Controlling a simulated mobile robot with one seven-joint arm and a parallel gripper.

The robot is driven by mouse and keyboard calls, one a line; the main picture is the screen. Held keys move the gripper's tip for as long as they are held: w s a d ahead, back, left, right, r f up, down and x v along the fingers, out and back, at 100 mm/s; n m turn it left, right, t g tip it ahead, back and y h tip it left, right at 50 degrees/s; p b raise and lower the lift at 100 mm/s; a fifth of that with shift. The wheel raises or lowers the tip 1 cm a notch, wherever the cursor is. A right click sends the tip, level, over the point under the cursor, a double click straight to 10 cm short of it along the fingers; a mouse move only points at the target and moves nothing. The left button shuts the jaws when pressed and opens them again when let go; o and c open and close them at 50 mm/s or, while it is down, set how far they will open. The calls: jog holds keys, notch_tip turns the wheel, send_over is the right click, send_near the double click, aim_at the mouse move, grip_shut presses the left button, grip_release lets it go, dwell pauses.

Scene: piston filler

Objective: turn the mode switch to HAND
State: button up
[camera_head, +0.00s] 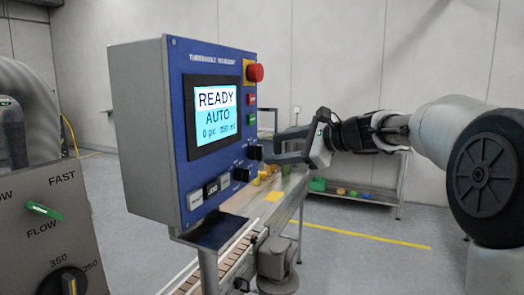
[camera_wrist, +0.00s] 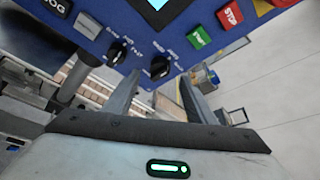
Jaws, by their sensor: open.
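The blue control panel (camera_head: 215,130) carries two black rotary knobs on its lower right. The upper knob (camera_head: 254,152) also shows in the wrist view (camera_wrist: 160,67); the lower knob (camera_head: 241,174) shows there too, to its left (camera_wrist: 117,51). Their labels are too small to read surely, so I cannot tell which is the mode switch. The screen (camera_head: 216,112) reads READY and AUTO. My gripper (camera_head: 272,147) is open and empty just in front of the panel. In the wrist view its fingertips (camera_wrist: 158,82) lie on either side of the upper knob's line; contact is not clear.
A red emergency button (camera_head: 255,73), green and red push buttons (camera_wrist: 200,37) and a STOP button (camera_wrist: 230,14) sit nearby on the panel. A conveyor (camera_head: 245,248) runs below. A grey box with a green FLOW lever (camera_head: 44,211) stands at the left.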

aim_at(261, 151)
jog(key=x, duration=0.6)
jog(key=shift+f, duration=0.1)
jog(key=shift+c, duration=0.5)
jog(key=c, duration=1)
jog(key=shift+o, duration=0.3)
